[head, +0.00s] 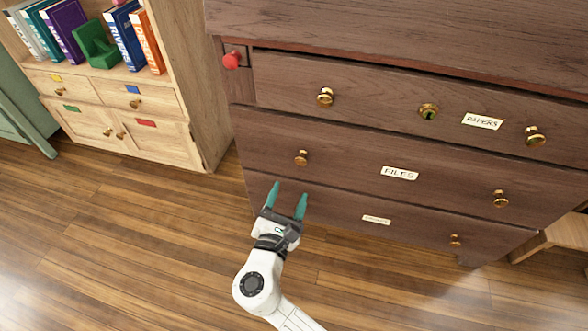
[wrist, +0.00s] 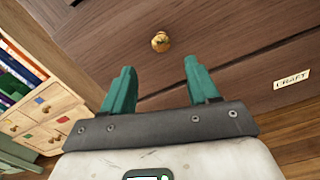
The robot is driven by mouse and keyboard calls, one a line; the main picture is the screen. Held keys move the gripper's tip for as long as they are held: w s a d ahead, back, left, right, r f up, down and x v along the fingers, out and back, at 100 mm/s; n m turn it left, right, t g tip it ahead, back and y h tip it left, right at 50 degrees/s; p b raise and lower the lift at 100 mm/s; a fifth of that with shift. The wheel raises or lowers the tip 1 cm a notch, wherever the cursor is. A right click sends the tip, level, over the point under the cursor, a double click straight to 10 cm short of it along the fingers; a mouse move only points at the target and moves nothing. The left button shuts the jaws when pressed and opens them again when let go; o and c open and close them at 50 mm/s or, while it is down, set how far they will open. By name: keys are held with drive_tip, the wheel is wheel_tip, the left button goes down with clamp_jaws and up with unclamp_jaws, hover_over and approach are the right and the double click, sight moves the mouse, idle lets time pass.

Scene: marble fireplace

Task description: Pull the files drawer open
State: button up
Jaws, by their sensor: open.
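The files drawer (head: 350,165) is the middle drawer of a dark wooden chest, with a white FILES label (head: 399,173). Its front looks flush with the chest. It has a brass left knob (head: 301,158) and a brass right knob (head: 500,198). My gripper (head: 288,186) is open and empty, its teal fingers just below the left knob in the head view. In the wrist view, a brass knob (wrist: 160,42) shows beyond and between the spread fingers (wrist: 160,80), not touching them.
A lower labelled drawer (head: 340,212) is below. A light wooden bookcase (head: 190,100) stands at the left. Wooden floor (head: 120,230) is clear in front.

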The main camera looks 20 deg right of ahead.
sight(301, 162)
drive_tip(key=b+x, duration=0.3)
drive_tip(key=x, duration=0.7)
drive_tip(key=shift+d+b, duration=0.1)
drive_tip(key=shift+b, duration=0.2)
clamp_jaws()
